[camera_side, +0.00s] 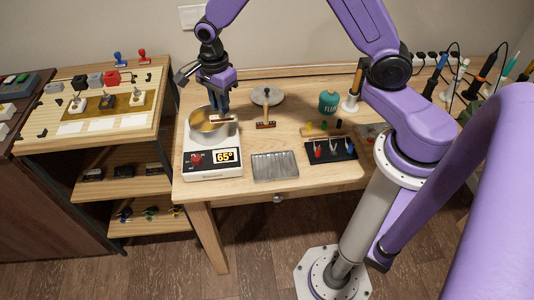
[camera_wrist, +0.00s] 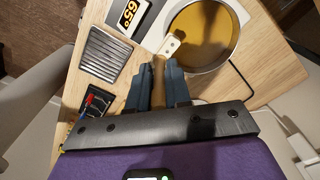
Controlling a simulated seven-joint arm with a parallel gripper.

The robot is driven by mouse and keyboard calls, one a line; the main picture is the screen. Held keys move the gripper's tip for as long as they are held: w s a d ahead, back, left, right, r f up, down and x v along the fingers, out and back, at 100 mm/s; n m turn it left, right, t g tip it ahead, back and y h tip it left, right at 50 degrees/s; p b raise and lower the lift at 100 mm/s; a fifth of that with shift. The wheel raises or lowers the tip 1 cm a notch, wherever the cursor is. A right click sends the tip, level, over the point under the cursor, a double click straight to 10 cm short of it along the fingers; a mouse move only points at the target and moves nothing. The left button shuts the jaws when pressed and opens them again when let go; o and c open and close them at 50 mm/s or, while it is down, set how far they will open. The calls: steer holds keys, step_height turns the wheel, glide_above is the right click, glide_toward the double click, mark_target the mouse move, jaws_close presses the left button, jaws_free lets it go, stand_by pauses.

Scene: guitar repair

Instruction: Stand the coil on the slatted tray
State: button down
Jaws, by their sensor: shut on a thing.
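My gripper (camera_side: 219,108) points down at the right side of the steel pot. It is shut on the coil (camera_side: 222,119), a narrow piece with a pale face and a brown part. In the wrist view, my gripper (camera_wrist: 158,92) has the coil's brown part between its fingers, and the coil's pale end (camera_wrist: 170,45) overlaps the pot's rim. I cannot tell how far it is above the rim. The grey slatted tray (camera_side: 275,165) lies flat and empty at the table's front, right of the heater. It also shows in the wrist view (camera_wrist: 104,55).
The pot (camera_side: 195,131) of amber liquid stands on a white heater (camera_side: 212,165) reading 65°. Behind the tray are a small dark-and-orange piece (camera_side: 265,125) and a round grey lid (camera_side: 267,96). A black rack (camera_side: 331,151) with coloured clips stands right of the tray.

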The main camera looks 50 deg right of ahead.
steer(key=s+d+f, duration=0.2)
steer(key=s, duration=0.5)
steer(key=s+d+f, duration=0.1)
steer(key=s+d, duration=0.1)
steer(key=s, duration=0.6)
steer(key=shift+w+a+f, duration=0.1)
steer(key=shift+f, duration=1.95)
steer(key=shift+a+f, duration=0.1)
steer(key=shift+f, duration=1.95)
steer(key=shift+f, duration=0.15)
steer(key=c, duration=1.1)
jaws_free()
steer(key=shift+o, duration=0.2)
